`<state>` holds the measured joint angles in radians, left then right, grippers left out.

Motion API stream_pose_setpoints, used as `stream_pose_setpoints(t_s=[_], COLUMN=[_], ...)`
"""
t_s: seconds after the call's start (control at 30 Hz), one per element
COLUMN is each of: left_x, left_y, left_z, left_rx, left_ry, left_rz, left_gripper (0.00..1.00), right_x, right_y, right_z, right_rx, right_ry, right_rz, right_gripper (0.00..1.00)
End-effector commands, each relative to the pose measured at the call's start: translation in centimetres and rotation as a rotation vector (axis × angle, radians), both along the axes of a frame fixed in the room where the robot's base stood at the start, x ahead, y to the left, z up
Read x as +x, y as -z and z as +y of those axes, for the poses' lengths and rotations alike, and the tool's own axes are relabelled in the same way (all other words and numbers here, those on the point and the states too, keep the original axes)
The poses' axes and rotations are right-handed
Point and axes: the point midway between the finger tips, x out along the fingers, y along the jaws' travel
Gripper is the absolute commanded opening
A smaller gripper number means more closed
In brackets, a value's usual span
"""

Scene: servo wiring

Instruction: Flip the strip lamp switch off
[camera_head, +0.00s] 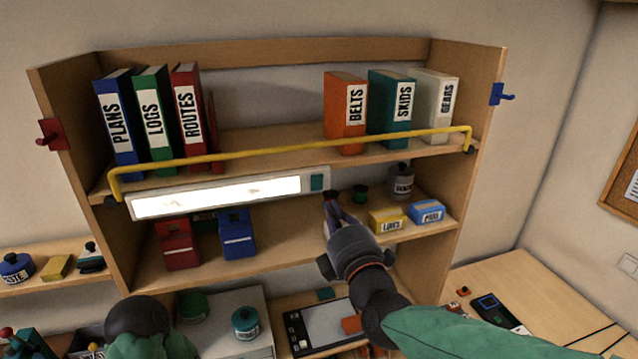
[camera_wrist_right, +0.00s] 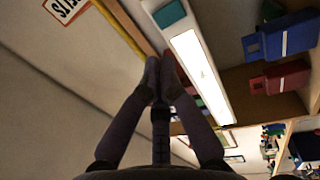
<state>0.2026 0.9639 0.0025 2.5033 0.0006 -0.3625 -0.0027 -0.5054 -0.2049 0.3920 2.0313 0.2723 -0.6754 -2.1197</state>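The strip lamp (camera_head: 215,195) is fixed under the upper shelf, and its long panel glows bright white. It also glows in the right wrist view (camera_wrist_right: 202,78). Its teal switch (camera_head: 316,183) is at the lamp's right end and shows at the top of the right wrist view (camera_wrist_right: 170,14). My right gripper (camera_head: 331,203) is just below and right of the switch, apart from it as far as I can tell. Its fingertips (camera_wrist_right: 160,68) are together with nothing between them. Of my left arm only a dark rounded part and green sleeve show at the bottom left; its fingers are hidden.
A yellow rail (camera_head: 290,152) runs across the shelf front just above the lamp. Binders stand behind it, including an orange one (camera_head: 345,112). Below are red (camera_head: 177,243) and blue (camera_head: 237,233) bins, and yellow (camera_head: 387,220) and blue (camera_head: 426,212) boxes close to my right gripper.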

Motion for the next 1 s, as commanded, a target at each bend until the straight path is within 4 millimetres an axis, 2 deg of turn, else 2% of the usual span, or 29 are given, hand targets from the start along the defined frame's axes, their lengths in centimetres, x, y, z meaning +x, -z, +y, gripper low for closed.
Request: stream_pose_setpoints(t_s=[0.3, 0.5, 0.7, 1.0], left_x=[0.0, 0.0, 0.0, 0.0], left_y=[-1.0, -1.6, -1.8, -1.8], left_z=[0.0, 0.0, 0.0, 0.0], left_rx=[0.000, 0.000, 0.000, 0.000], left_ry=[0.000, 0.000, 0.000, 0.000], left_rz=[0.000, 0.000, 0.000, 0.000], left_gripper=[0.40, 0.40, 0.40, 0.40], right_x=[4.9, 7.3, 8.5, 8.8], right_y=[-0.6, -1.0, -1.2, -1.1], right_z=[1.6, 2.3, 2.8, 2.9], right_rx=[-0.001, 0.001, 0.001, 0.001], right_ry=[0.000, 0.000, -0.001, -0.001], right_rz=[0.002, 0.001, 0.000, 0.000], right_gripper=[0.00, 0.00, 0.00, 0.00])
